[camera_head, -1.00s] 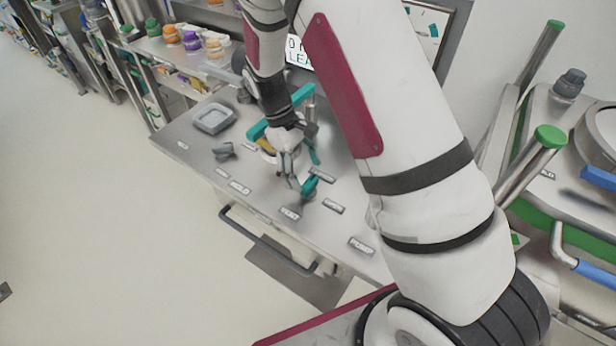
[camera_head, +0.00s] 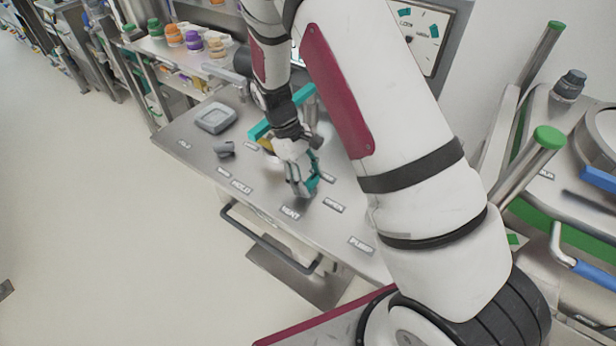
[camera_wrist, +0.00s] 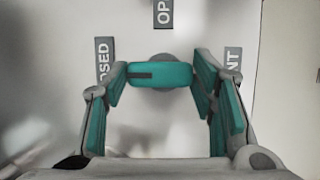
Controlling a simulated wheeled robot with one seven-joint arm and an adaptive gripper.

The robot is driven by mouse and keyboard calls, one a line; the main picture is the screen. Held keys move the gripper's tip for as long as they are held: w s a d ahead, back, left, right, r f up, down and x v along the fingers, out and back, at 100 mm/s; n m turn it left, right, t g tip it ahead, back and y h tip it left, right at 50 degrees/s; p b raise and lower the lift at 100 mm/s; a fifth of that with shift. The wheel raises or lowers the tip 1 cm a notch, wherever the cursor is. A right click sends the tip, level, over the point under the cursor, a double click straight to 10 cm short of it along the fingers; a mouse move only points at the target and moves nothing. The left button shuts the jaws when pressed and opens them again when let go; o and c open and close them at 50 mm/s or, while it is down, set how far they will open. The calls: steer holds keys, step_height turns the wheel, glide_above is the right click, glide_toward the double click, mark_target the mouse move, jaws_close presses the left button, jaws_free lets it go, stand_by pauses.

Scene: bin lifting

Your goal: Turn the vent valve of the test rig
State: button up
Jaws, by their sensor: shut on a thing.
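The vent valve's teal handle (camera_wrist: 172,74) lies between my fingertips in the wrist view, on a round grey base. A dark mark on its left end faces the CLOSED label (camera_wrist: 104,62). The OPEN label (camera_wrist: 163,12), partly cut off, is above the handle, and the VENT label (camera_wrist: 233,66) is to the right, partly hidden by a finger. My gripper (camera_head: 303,190) is shut on the handle, low over the rig's top (camera_head: 192,158), beside the VENT label (camera_head: 290,211) in the head view. My fingers mostly hide the valve there.
A teal bracket-like part (camera_head: 262,130) stands just behind my gripper. A small grey knob (camera_head: 224,149) and a grey tray (camera_head: 215,117) are to the left on the rig. A dark front rail (camera_head: 265,243) runs along its near side. A gauge (camera_head: 425,35) is on the back wall.

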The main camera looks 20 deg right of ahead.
steer(key=m+y+b, duration=0.1)
steer(key=m, duration=0.3)
steer(key=shift+d+g, duration=0.1)
steer(key=shift+g, duration=0.3)
steer(key=m+y+b, duration=0.1)
steer(key=m+y, duration=0.1)
steer(key=m, duration=0.3)
steer(key=shift+s+d, duration=0.1)
steer(key=shift+d, duration=0.05)
steer(key=m+y, duration=0.1)
steer(key=m, duration=0.1)
steer(key=m+y, duration=0.1)
steer(key=m, duration=0.2)
steer(key=shift+s+t, duration=0.15)
steer(key=shift+t, duration=0.15)
steer(key=shift+s+d+m+t+y+p, duration=0.1)
steer(key=shift+m+t+y+p, duration=0.35)
steer(key=shift+m, duration=1.55)
steer(key=shift+t, duration=0.25)
steer(key=o, duration=1.1)
steer(key=shift+o, duration=0.2)
